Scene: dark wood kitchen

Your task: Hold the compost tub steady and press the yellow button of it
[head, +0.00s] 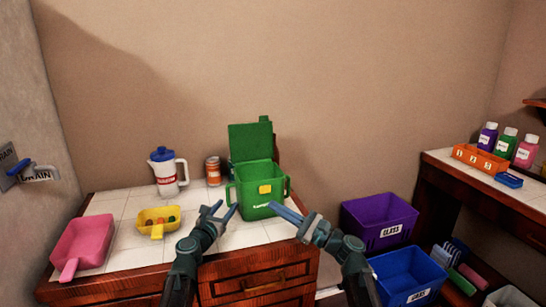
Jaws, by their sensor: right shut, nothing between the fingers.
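The green compost tub (262,208) stands on the white tiled counter, upright, with its lid (250,142) swung up and open at the back. The yellow button (265,189) is on its front face, above a label. My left gripper (227,207) is in front of the tub's left side, with its fingers apart and nothing seen between them. My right gripper (274,208) is shut and empty. Its tips overlap the lower right front of the tub in the picture, below the button. I cannot tell whether either gripper touches the tub.
A pink dustpan (84,243), a yellow scoop with small balls (158,222), a white and blue jug (167,172) and an orange can (213,171) are left of the tub. A purple bin (378,220) and a blue bin (408,276) stand to the right, below counter level.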

